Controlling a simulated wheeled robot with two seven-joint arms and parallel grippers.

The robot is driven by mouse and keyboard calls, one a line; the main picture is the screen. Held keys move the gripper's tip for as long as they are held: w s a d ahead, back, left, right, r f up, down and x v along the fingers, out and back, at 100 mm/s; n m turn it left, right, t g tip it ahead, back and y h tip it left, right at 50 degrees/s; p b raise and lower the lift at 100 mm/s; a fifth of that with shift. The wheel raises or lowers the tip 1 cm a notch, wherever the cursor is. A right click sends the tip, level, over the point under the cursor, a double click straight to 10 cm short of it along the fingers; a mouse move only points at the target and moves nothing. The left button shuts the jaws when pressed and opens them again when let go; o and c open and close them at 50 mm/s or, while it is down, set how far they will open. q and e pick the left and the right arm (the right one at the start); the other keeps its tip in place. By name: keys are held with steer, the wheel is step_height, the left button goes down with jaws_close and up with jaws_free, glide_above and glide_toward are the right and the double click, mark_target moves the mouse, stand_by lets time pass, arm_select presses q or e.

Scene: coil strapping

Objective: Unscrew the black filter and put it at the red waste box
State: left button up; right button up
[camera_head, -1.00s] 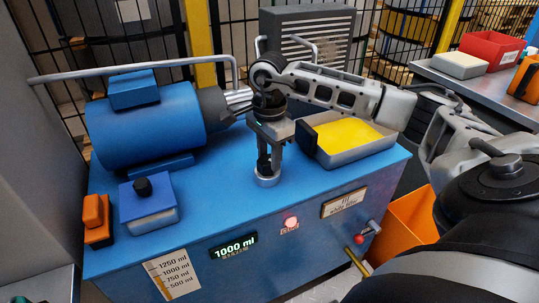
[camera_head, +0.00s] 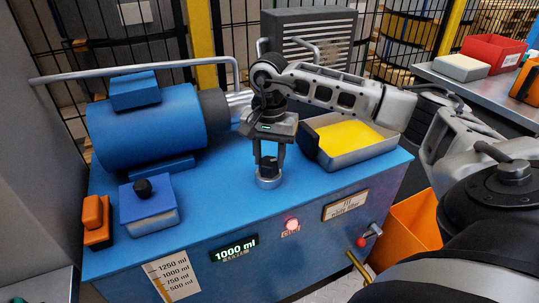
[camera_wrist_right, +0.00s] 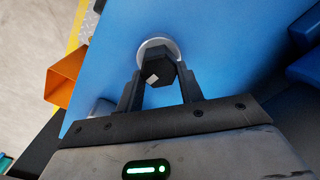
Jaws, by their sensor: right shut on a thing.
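The black filter (camera_head: 268,165) stands upright on a silver round seat (camera_head: 268,181) on top of the blue machine. My right gripper (camera_head: 268,160) points down from above and is shut on the black filter. In the right wrist view the filter (camera_wrist_right: 158,68) shows a faceted black top with a pale mark, between the two fingers (camera_wrist_right: 160,88). I cannot tell whether the thread is loose. A red box (camera_head: 491,52), likely the waste box, stands on the grey side table at the upper right. My left gripper is not in view.
The blue machine (camera_head: 225,215) carries a blue motor (camera_head: 145,125), a tray with a yellow pad (camera_head: 348,136) right of my gripper, and a blue box with a black knob (camera_head: 148,205). An orange bin (camera_head: 408,222) stands on the floor to the right. A black mesh fence stands behind.

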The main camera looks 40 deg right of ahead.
steer(key=shift+f, duration=0.1)
steer(key=n, duration=0.7)
steer(key=shift+a+b, duration=0.15)
steer(key=shift+b, duration=0.2)
steer(key=shift+n, duration=0.5)
steer(key=n, duration=0.3)
steer(key=shift+f, duration=0.1)
steer(key=shift+n, duration=0.5)
steer(key=shift+a, duration=0.1)
